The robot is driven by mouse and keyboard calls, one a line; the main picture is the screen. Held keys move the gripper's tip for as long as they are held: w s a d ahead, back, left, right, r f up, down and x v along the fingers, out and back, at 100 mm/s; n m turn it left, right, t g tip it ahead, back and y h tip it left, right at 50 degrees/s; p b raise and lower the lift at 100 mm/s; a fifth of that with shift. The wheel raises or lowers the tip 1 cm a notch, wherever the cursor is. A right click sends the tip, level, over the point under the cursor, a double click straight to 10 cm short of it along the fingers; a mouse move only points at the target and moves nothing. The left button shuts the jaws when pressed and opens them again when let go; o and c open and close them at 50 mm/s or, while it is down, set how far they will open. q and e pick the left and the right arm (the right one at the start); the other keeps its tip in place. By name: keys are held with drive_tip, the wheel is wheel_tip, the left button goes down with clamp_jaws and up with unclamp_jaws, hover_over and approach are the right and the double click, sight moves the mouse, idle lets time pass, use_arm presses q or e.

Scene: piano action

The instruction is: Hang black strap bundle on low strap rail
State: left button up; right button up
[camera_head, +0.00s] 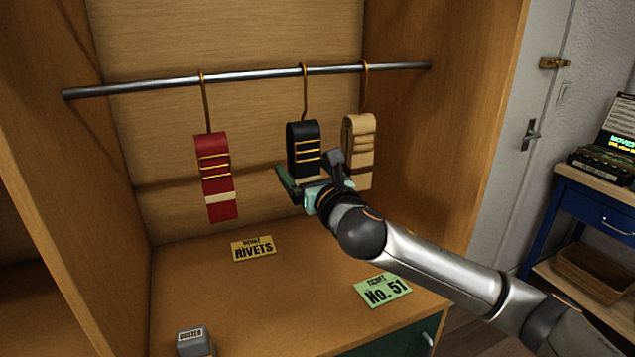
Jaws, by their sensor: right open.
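The black strap bundle (302,135) hangs by a brass hook from the metal rail (140,84) in the open wooden cabinet. It has thin gold bands, and its lower end is partly hidden by my right gripper. My right gripper (309,172) is open, its fingers at the lower part of the black bundle; I cannot tell whether they touch it. The red strap bundle (212,160) hangs to the left on the same rail. The tan strap bundle (360,135) hangs close on the right, partly behind my gripper. My left gripper is not in view.
A yellow "RIVETS" card (254,249) and a green "No. 51" card (383,290) lie on the cabinet floor. A grey block (194,342) stands at the front left. The cabinet's right wall (450,130) is near my arm. A blue side table (590,212) stands at the right.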

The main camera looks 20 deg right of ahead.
drive_tip(key=s+b, duration=0.1)
drive_tip(key=s, duration=1.1)
drive_tip(key=s+a+f+m+g, duration=0.1)
drive_tip(key=s+f+m+g, duration=0.2)
drive_tip(key=f+m, duration=0.6)
drive_tip(key=s+a+f+m+g, duration=0.1)
drive_tip(key=s+f+m+g, duration=0.25)
drive_tip(key=f+m, duration=0.6)
drive_tip(key=s+d+f+m+g, duration=0.3)
drive_tip(key=s+f+m+g, duration=0.5)
drive_tip(key=s+f+m, duration=0.95)
drive_tip(key=w+a+f+n+t+y+p, duration=0.1)
drive_tip(key=a+f+t, duration=0.3)
drive_tip(key=f, duration=0.5)
drive_tip(key=shift+w+a+n+t+y+p, duration=0.2)
drive_tip(key=shift+w+n+t+y+p, duration=0.15)
drive_tip(key=shift+w+t+p, duration=0.35)
drive_tip(key=shift+s+f, duration=0.1)
drive_tip(key=shift+s, duration=0.05)
